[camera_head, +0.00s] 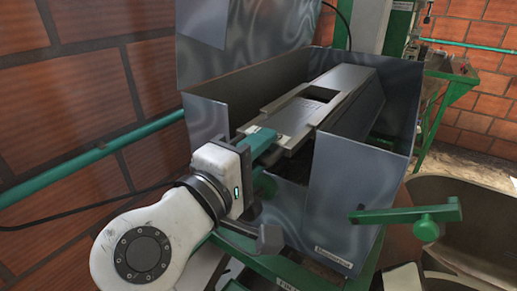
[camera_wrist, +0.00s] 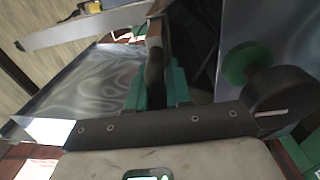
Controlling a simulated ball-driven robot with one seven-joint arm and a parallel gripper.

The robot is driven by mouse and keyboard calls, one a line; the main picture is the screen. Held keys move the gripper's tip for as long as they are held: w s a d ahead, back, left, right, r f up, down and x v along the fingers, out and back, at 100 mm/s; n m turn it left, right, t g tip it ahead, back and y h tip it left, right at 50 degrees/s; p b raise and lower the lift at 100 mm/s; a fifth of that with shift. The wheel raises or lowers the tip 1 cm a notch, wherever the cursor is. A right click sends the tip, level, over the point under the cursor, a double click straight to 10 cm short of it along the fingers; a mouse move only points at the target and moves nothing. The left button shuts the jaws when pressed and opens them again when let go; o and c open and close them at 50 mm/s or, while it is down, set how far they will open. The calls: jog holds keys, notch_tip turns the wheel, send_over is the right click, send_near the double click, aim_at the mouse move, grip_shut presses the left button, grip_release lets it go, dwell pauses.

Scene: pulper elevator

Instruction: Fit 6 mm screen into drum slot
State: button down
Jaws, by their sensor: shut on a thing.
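My gripper (camera_head: 262,143) reaches into the open grey housing from its left side. Its teal fingers are shut on the near end of a long grey metal plate (camera_head: 291,115), which looks like the screen. In the wrist view the two teal fingers (camera_wrist: 156,90) close around a thin piece seen edge-on (camera_wrist: 154,52). The plate lies along a grey elongated body (camera_head: 352,98), apparently the drum part, with a dark rectangular opening near its far end. I cannot tell whether the plate is seated in a slot or only rests there.
The housing's front wall (camera_head: 340,195) and raised lid panel (camera_head: 240,40) border the working space. A green crank handle (camera_head: 405,214) sticks out at the front right. A teal pipe (camera_head: 95,155) runs along the brick wall. A green frame stand (camera_head: 445,105) is behind right.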

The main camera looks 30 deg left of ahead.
aim_at(286, 125)
jog(key=shift+w+d+r, duration=0.1)
jog(key=shift+w+d, duration=0.05)
jog(key=shift+w, duration=1.7)
jog(key=shift+w+d, duration=0.15)
jog(key=shift+w, duration=1.7)
jog(key=c, duration=1)
grip_release()
jog(key=shift+o, duration=0.3)
jog(key=s+b, duration=0.1)
jog(key=s, duration=0.2)
jog(key=s+b, duration=0.1)
jog(key=s, duration=0.3)
jog(key=s+b, duration=0.1)
jog(key=s, duration=0.2)
jog(key=shift+s+a+f, duration=0.25)
jog(key=shift+s+a, duration=0.1)
jog(key=shift+a, duration=0.05)
jog(key=shift+s, duration=0.1)
